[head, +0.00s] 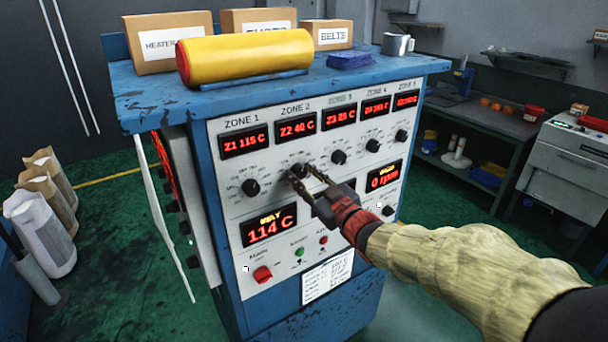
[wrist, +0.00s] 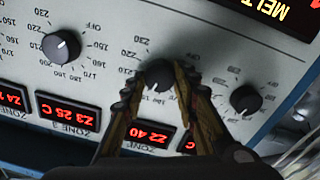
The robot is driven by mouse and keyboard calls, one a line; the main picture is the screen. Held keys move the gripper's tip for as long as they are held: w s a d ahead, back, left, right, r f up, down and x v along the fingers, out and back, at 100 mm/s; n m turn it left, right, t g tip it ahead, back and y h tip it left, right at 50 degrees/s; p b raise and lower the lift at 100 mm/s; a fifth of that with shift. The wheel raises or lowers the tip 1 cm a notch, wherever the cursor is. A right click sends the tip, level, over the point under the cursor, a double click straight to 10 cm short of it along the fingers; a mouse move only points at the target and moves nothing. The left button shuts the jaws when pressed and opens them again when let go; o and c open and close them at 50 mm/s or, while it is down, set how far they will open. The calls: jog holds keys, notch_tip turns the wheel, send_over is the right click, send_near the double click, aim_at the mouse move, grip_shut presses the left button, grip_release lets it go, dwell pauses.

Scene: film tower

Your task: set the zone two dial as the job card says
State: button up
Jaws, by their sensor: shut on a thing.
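The zone two dial (head: 299,171) is a black knob on the blue cabinet's white panel, below the red Z2 display (head: 296,125), which reads 40 C. My gripper (head: 305,176) reaches in from the right, its fingers shut on this dial. In the wrist view, which is upside down, my gripper (wrist: 160,85) has one finger on each side of the zone two dial (wrist: 159,73). The scale numbers around it are partly hidden by the fingers, and its exact setting is hard to read. The job card (head: 328,277) is a white sheet low on the panel; its text is too small to read.
The zone one dial (head: 250,187) and zone three dial (head: 338,157) sit on either side. The melt display (head: 268,229) reads 114 C. A red main switch (head: 262,274) is below.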

jog(key=shift+f, duration=0.15)
jog(key=o, duration=1.1)
jog(key=shift+o, duration=0.3)
jog(key=v, duration=1.2)
